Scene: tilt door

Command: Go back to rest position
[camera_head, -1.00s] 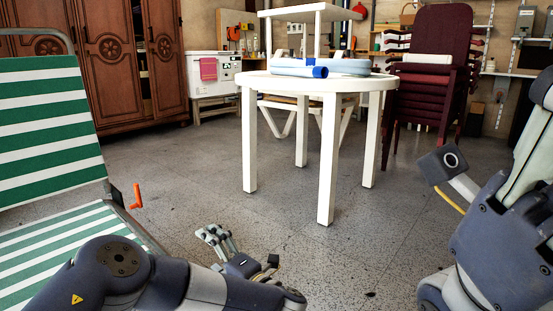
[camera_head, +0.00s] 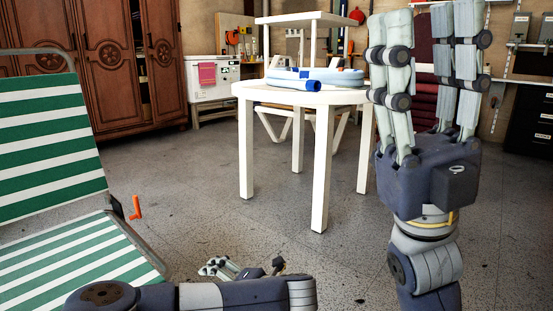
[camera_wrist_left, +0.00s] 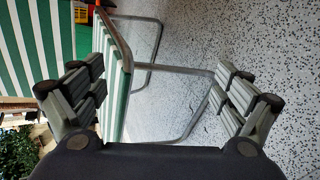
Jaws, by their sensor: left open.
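My right gripper (camera_head: 427,35) stands upright at the right of the head view, its grey fingers pointing up. The fingers are spread apart, open and empty. It hides part of the stack of dark red chairs behind it. My left gripper (camera_head: 219,267) is low in the head view, above the floor, with its arm lying almost level. In the left wrist view its fingers (camera_wrist_left: 160,78) are wide apart with nothing between them. A green and white striped lounger (camera_wrist_left: 117,85) shows behind and between those fingers, with its metal frame.
The striped lounger (camera_head: 52,135) with an orange crank (camera_head: 136,207) stands at the left. A round white table (camera_head: 320,185) holds blue and white items (camera_head: 312,78). A wooden wardrobe (camera_head: 105,60) is at the back left. Speckled floor is clear between lounger and table.

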